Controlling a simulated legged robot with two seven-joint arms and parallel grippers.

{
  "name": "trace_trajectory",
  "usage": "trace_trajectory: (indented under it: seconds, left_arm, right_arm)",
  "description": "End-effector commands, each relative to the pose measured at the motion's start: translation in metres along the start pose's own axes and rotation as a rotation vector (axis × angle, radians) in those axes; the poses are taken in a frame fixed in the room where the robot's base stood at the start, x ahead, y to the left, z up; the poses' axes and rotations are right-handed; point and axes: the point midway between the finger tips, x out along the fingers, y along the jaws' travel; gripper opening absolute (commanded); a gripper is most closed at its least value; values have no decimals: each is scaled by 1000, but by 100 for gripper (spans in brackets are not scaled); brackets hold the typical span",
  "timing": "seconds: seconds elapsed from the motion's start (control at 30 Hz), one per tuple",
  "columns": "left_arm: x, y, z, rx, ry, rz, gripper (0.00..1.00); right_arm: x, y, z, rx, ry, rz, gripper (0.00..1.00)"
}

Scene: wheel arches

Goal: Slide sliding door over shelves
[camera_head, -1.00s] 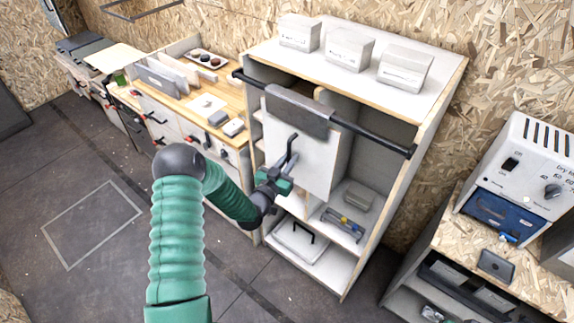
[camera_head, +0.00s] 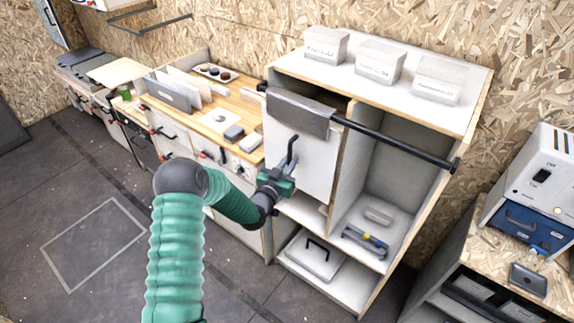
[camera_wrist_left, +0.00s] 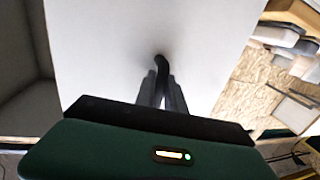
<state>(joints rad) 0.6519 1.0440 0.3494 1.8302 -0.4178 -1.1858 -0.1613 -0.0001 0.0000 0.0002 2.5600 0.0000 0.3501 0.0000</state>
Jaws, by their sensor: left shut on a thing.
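The white sliding door (camera_head: 312,160) hangs by a grey bracket (camera_head: 300,113) from a black rail (camera_head: 400,145) across the front of the shelf cabinet (camera_head: 470,110). It covers the cabinet's left part; the right shelves are open to view. My left gripper (camera_head: 284,176) is at the door's black handle (camera_head: 291,152). In the left wrist view the two fingers (camera_wrist_left: 162,88) are shut on the handle (camera_wrist_left: 160,62), close to the door's white face (camera_wrist_left: 105,45). My right gripper is not in view.
Three white boxes (camera_head: 378,62) stand on the cabinet top. A wooden workbench (camera_head: 235,105) adjoins on the left. A lower bench with a blue-fronted machine (camera_head: 525,222) stands at the right.

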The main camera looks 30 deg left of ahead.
Motion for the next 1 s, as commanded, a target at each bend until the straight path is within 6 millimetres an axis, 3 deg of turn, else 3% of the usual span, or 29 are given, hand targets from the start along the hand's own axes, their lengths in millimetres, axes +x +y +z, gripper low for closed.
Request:
trace_trajectory:
  seconds: [0.33, 0.37, 0.53, 0.87, 1.0]
  left_arm:
    - [1, 1, 1, -1, -3, 1, 0]
    - [1, 0, 1, -2, -2, 0, 17]
    - [1, -2, 1, -4, -2, 0, 39]
    - [-1, -2, 2, -3, -2, 0, 40]
    - [-16, -2, 3, -2, -4, 0, 40]
  right_arm:
    - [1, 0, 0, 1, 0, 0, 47]
    - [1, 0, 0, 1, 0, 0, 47]
    - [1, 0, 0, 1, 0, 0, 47]
    - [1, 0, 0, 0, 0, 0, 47]
    - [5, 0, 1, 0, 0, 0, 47]
